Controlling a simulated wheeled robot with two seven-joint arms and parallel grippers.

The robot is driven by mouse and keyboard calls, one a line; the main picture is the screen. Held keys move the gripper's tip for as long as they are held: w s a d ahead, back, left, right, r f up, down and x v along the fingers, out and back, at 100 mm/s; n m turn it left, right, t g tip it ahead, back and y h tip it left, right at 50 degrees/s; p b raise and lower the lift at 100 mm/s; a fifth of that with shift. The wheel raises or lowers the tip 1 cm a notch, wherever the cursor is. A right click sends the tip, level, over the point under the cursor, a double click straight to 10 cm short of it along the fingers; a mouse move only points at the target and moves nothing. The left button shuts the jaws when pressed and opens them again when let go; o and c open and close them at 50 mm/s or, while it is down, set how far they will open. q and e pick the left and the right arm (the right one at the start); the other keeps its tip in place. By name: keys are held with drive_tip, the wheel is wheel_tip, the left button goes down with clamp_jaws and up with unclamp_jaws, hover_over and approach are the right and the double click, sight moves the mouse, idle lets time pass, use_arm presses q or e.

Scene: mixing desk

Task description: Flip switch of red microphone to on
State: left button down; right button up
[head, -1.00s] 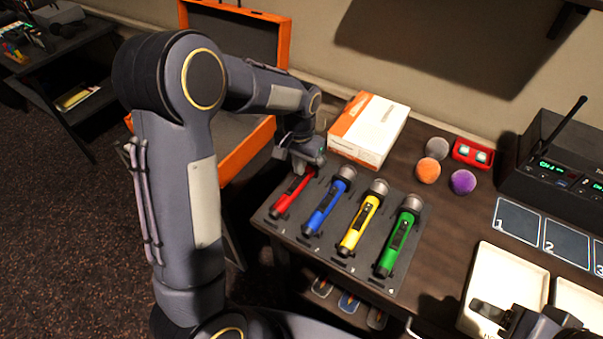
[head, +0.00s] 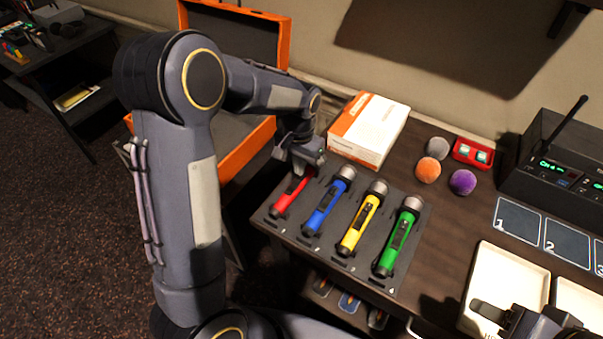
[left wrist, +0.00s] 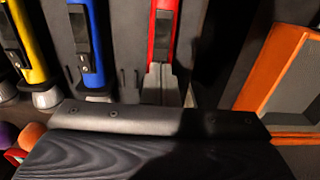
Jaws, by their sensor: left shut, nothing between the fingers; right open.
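The red microphone (head: 291,197) lies in the leftmost slot of the dark tray (head: 272,221). My left gripper (head: 299,171) is over its head end and hides that end in the head view. In the left wrist view the red microphone (left wrist: 163,32) shows its black switch plate (left wrist: 163,27), and the shut, empty left fingertips (left wrist: 158,75) are at the plate's near end; I cannot tell if they touch it. The switch position is too small to tell. My right gripper (head: 492,312) is open and partly in view at the bottom right.
Blue (head: 325,207), yellow (head: 359,225) and green (head: 399,239) microphones lie in the same tray. A white and orange box (head: 378,130) stands behind. Foam balls (head: 428,170), a receiver (head: 545,165) and a white tray (head: 483,262) are to the right. An open orange case (head: 247,150) is behind my left arm.

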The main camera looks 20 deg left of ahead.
use_arm(q)
drive_tip(key=shift+f+b, duration=0.55)
drive_tip(key=shift+f, duration=0.25)
drive_tip(key=shift+r, duration=0.1)
wheel_tip(320, 180, up, 7)
drive_tip(key=p, duration=0.5)
drive_tip(key=shift+p, duration=0.4)
idle(0.5)
drive_tip(key=s+r+n+t+h, duration=0.2)
drive_tip(key=s+r+t+h, duration=0.1)
drive_tip(key=s+r, duration=0.85)
drive_tip(key=s+d+f+n+t, duration=0.1)
drive_tip(key=s+d+t, duration=0.1)
drive_tip(key=s, duration=1)
drive_tip(key=shift+s+d+t+h, duration=0.25)
drive_tip(key=shift+s+t+h, duration=0.05)
drive_tip(key=shift+s+h, duration=0.1)
